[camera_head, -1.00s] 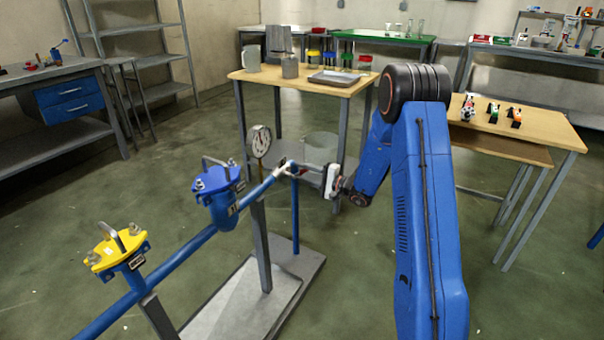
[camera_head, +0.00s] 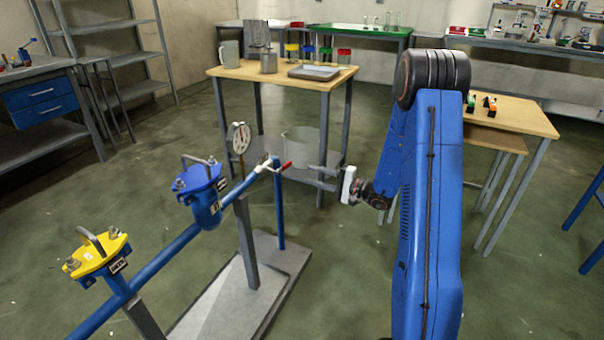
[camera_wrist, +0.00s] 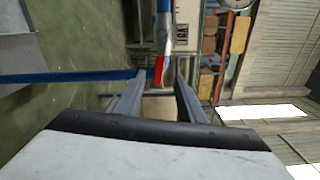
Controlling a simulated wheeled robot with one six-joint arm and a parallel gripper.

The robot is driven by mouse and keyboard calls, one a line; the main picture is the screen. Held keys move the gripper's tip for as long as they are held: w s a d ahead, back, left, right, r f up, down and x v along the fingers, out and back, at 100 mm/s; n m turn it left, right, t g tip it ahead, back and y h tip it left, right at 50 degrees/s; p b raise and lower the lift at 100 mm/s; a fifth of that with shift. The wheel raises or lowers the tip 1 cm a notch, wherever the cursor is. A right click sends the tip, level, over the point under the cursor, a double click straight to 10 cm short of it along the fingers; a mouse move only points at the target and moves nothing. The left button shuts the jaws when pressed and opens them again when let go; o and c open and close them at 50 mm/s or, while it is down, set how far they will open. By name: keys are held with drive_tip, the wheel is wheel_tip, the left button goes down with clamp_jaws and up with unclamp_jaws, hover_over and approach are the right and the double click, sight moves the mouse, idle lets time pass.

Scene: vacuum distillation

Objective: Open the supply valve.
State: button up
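A short red lever (camera_head: 286,166) sits at the upper right end of the blue pipe (camera_head: 165,257), by a white fitting. I take it to be the supply valve handle. My gripper (camera_head: 311,176) is open and empty, just right of the lever and apart from it. In the wrist view the red lever (camera_wrist: 160,70) shows ahead, between the two grey fingertips of my gripper (camera_wrist: 159,78). The pipe end shows blue and white above it there.
The pipe carries a blue-topped housing (camera_head: 200,178), a yellow-topped one (camera_head: 97,252) and a round gauge (camera_head: 239,138). Its stand has a grey base plate (camera_head: 280,262). A wooden table (camera_head: 240,73) with vessels stands behind; another table (camera_head: 530,118) is at right. Floor between is clear.

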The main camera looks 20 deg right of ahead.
drive_tip(key=shift+v, duration=2.1)
drive_tip(key=s+a+r+n+g+h, duration=0.1)
drive_tip(key=s+a+r+n+g, duration=0.4)
drive_tip(key=s+a, duration=0.5)
drive_tip(key=s+a+r+n+g+h, duration=0.1)
drive_tip(key=s+a+r+n+g, duration=0.2)
drive_tip(key=s+a+r+g, duration=0.65)
drive_tip(key=s+d+f+n+t+h, duration=0.2)
drive_tip(key=s+t+h, duration=0.15)
drive_tip(key=s, duration=1.15)
drive_tip(key=s+d+r+n+t+h, duration=0.1)
drive_tip(key=s+d+r+t+h, duration=0.1)
drive_tip(key=s+d+h, duration=0.5)
drive_tip(key=shift+s+d+r+t, duration=0.4)
drive_tip(key=shift+s+d+t, duration=0.1)
drive_tip(key=shift+s+d, duration=0.3)
